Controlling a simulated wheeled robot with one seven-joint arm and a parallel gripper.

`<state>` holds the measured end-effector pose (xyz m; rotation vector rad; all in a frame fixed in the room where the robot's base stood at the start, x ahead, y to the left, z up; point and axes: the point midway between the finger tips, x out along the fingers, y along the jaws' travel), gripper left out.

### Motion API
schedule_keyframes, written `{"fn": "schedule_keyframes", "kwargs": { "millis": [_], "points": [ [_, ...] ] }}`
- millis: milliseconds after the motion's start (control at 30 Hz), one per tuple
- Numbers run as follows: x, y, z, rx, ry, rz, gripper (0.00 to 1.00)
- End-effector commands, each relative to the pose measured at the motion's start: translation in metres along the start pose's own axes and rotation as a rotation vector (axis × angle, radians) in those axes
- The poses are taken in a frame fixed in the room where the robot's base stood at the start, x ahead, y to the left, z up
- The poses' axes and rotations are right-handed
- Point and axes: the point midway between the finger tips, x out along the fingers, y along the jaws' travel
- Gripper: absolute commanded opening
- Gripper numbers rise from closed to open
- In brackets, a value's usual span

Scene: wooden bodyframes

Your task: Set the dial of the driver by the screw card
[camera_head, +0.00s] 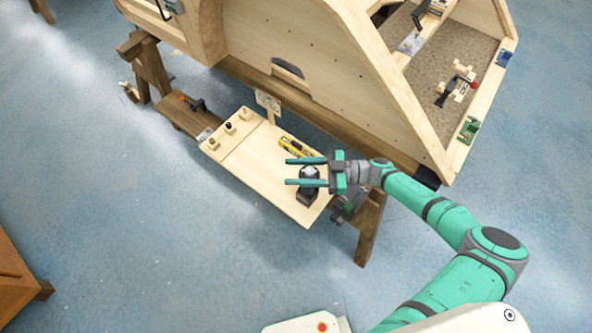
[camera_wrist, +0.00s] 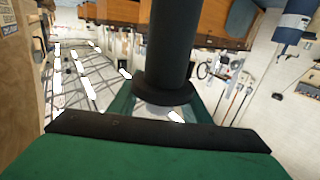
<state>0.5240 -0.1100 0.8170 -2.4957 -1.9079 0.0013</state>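The screw card (camera_head: 268,101) is a small pale wooden sign at the back edge of the bench board; its marking is too small to read. A dark, upright object with a greyish top, seemingly the driver (camera_head: 308,193), is at the board's right end. My gripper (camera_head: 288,171) is open, its two teal fingers pointing left. In the head view the driver shows between and under the fingers; I cannot tell whether they touch it. In the wrist view a black cylinder with a wide collar (camera_wrist: 165,88) stands close before the lens. No dial setting is readable.
The pale board (camera_head: 255,185) has free room in its middle. A yellow tool (camera_head: 296,147) lies near its back edge. Several small pegs (camera_head: 227,127) stand at its left end. The large wooden body frame (camera_head: 300,45) rises behind. A dark clamp-like object (camera_head: 350,205) is at the right.

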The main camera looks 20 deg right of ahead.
Motion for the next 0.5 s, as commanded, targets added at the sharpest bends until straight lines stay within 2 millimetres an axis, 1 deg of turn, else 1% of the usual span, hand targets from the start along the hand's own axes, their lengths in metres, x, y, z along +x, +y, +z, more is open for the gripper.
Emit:
{"fn": "schedule_keyframes", "kwargs": {
  "millis": [300,367,500],
  "points": [
    [-0.002,0.000,0.000,-0.001,0.000,0.001,0.43],
    [-0.007,0.001,0.000,-0.001,-0.001,0.002,0.43],
    [-0.027,0.001,0.000,-0.001,-0.001,0.003,0.43]
  ]
}}
